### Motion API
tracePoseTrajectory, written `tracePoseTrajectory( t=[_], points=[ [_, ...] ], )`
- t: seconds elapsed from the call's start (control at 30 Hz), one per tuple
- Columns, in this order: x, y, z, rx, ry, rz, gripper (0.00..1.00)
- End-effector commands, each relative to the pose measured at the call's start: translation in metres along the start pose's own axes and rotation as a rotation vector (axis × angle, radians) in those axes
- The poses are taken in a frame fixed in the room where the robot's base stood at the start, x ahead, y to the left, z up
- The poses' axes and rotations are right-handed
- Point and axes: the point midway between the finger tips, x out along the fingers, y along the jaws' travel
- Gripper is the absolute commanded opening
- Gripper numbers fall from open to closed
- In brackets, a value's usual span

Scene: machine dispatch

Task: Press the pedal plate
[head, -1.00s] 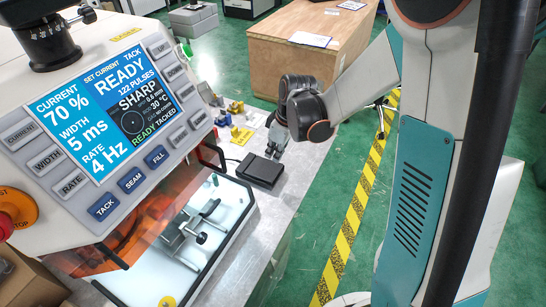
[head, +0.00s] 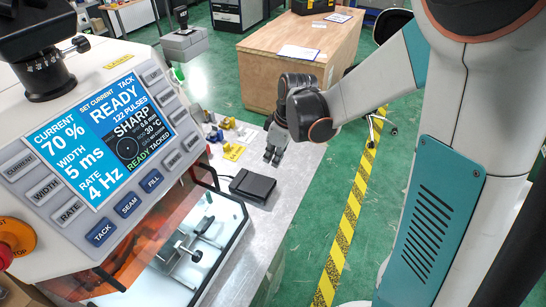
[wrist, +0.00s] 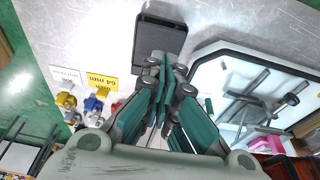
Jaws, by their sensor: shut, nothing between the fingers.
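The pedal plate (head: 252,184) is a dark, flat, rectangular pedal lying on the grey metal table beside the machine. In the wrist view the pedal (wrist: 163,28) shows at the top middle, just beyond my fingertips. My gripper (head: 272,158) is shut and empty, fingers pointing down. In the head view it shows above and slightly right of the pedal, with a visible gap. In the wrist view the closed fingers (wrist: 165,65) overlap the pedal's near edge in the picture. Exact height over the table is hard to tell.
The welding machine with its lit screen (head: 100,120) and clear-walled chamber (head: 200,240) stands left of the pedal. Small coloured parts and yellow label cards (head: 233,151) lie on the table behind. A wooden crate (head: 290,65) stands beyond. The table's right edge is clear.

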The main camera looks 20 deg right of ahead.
Motion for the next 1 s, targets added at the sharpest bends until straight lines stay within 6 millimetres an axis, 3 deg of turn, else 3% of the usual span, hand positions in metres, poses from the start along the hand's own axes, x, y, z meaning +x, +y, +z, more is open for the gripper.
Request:
tracePoseTrajectory(
  t=[0.23,0.5,0.87,1.0],
  points=[
    [-0.003,0.001,-0.005,-0.001,0.000,0.000,0.00],
    [-0.014,0.004,-0.032,-0.001,0.000,0.000,0.00],
    [-0.009,0.004,-0.032,0.000,0.000,0.000,0.00],
    [0.003,0.005,-0.032,0.000,0.000,0.000,0.00]
  ],
)
